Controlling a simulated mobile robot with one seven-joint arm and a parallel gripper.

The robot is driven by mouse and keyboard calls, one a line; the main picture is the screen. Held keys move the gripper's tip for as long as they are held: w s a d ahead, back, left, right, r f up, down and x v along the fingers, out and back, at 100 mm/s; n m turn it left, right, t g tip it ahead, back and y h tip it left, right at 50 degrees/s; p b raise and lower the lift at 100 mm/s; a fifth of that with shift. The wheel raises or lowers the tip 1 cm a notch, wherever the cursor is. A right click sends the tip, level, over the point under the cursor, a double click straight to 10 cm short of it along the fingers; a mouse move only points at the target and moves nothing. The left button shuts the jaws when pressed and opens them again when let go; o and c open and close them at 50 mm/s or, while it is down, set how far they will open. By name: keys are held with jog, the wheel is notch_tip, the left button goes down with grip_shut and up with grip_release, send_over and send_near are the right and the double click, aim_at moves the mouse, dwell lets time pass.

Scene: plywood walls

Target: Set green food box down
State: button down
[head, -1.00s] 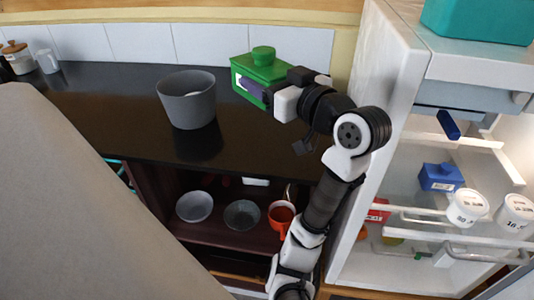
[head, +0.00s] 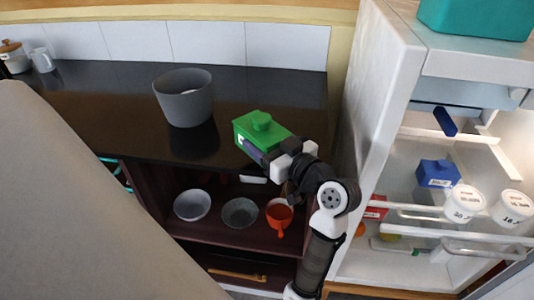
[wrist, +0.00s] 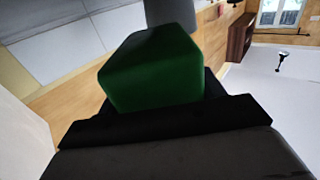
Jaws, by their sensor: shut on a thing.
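The green food box (head: 262,128) has a round knob on its lid and is at the front right part of the black counter (head: 110,105). My gripper (head: 262,155) is shut on the box from its front side. In the wrist view the green box (wrist: 155,72) fills the middle, between the dark fingers (wrist: 160,122). The box looks roughly upright. I cannot tell whether its underside touches the counter, as the gripper and the box itself hide it.
A grey pot (head: 184,98) stands on the counter left of the box. An open fridge (head: 378,110) stands close on the right. The counter's left part is mostly clear.

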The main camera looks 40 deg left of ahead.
jog(key=shift+f, duration=2.05)
jog(key=shift+f, duration=0.15)
jog(key=shift+f+b, duration=0.15)
jog(key=shift+b, duration=0.15)
jog(key=shift+c, duration=1.2)
grip_release()
jog(key=s+d+b, duration=0.2)
jog(key=d+b, duration=0.1)
jog(key=d, duration=1)
jog(key=shift+d, duration=0.35)
